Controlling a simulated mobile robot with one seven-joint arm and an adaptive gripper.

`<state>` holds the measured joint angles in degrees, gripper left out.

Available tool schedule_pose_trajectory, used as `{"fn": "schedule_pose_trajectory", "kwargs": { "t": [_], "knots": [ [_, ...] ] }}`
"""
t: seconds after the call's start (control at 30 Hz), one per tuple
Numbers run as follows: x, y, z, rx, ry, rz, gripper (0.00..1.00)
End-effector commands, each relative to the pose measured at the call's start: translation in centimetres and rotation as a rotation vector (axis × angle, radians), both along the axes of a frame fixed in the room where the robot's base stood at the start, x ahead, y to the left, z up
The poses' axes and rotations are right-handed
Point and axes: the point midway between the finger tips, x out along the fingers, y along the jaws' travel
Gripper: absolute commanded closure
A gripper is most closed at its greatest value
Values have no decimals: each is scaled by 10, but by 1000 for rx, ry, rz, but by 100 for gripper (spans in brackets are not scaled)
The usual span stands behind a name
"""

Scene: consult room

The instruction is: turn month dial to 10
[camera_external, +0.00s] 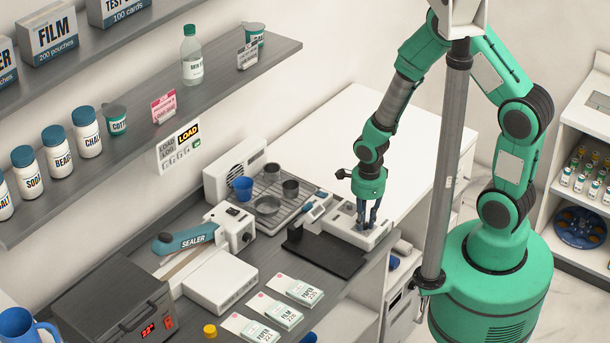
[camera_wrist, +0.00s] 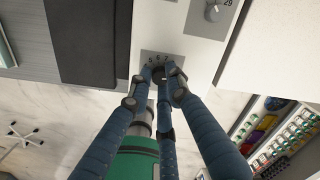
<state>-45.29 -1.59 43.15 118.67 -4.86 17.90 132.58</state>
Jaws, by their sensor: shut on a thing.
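The white device (camera_external: 335,222) stands on the bench, below the end of my arm. In the wrist view my gripper (camera_wrist: 163,74) points at a dark dial (camera_wrist: 159,77) on the device's white face. The fingers close around the dial, and they hide most of it. The numbers 5, 6 and 7 show on the grey plate (camera_wrist: 150,58) just above it. The dial's pointer and the other numbers are hidden. In the external view my gripper (camera_external: 367,226) reaches down onto the device's right end.
A second dial (camera_wrist: 212,12), grey with 29 beside it, sits higher on the same white face. A black mat (camera_external: 325,250) lies in front of the device. A wire rack (camera_external: 280,190) with cups stands to its left, and packets (camera_external: 300,290) lie nearer the front.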

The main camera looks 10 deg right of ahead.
Motion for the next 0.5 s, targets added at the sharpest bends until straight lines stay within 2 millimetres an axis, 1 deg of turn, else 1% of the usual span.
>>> {"fn": "schedule_pose_trajectory", "kwargs": {
  "t": [0.03,0.2,0.5],
  "knots": [
    [1,1,-3,3,-3,-34,100],
    [1,1,-2,1,-2,-145,100],
    [0,1,0,1,-1,-237,100]
  ]
}}
